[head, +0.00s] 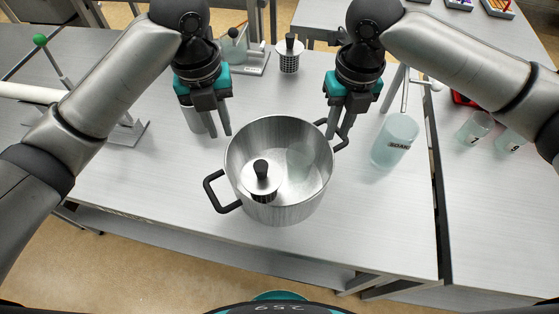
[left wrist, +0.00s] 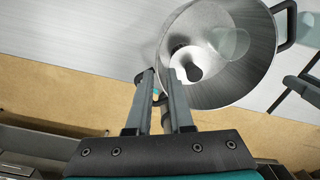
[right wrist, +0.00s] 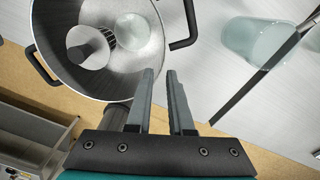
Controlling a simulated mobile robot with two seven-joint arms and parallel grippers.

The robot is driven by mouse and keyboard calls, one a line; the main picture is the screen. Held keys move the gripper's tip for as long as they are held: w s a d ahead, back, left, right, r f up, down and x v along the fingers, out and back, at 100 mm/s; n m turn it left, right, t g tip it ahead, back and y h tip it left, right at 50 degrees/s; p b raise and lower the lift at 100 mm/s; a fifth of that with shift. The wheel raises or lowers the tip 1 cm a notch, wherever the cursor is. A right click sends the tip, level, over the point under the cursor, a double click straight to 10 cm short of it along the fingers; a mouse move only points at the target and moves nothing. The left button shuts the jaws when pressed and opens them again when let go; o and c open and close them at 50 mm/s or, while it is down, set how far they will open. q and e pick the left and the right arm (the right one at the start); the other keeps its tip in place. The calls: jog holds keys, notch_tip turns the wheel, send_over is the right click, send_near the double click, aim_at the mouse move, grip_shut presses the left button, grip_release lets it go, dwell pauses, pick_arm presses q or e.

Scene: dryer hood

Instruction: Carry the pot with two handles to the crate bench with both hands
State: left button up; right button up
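The steel pot (head: 240,150) stands on the grey table, with one black handle (head: 209,190) at its front left and the other (head: 342,143) at its back right. A metal piece with a black knob (head: 261,174) and a clear glass piece (head: 300,157) are inside it. My left gripper (head: 220,134) is open and empty, at the pot's back left; the front-left handle shows partly behind its fingers in the left wrist view. My right gripper (head: 339,138) is open; in the head view its fingertips overlap the back-right handle. In the right wrist view that handle (right wrist: 187,25) lies beyond the fingertips, not gripped.
Two small beakers (head: 475,128) (head: 509,138) stand on the table farther right. A perforated canister (head: 289,56) and a stand with a beaker (head: 234,45) are behind. The table front is clear. The crate bench cannot be made out.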

aim_at(234, 168)
pick_arm(q)
jog(key=shift+s, duration=0.1)
pick_arm(e)
jog(key=shift+s, duration=0.15)
pick_arm(q)
jog(key=shift+f, duration=0.1)
pick_arm(e)
jog(key=shift+f, duration=0.1)
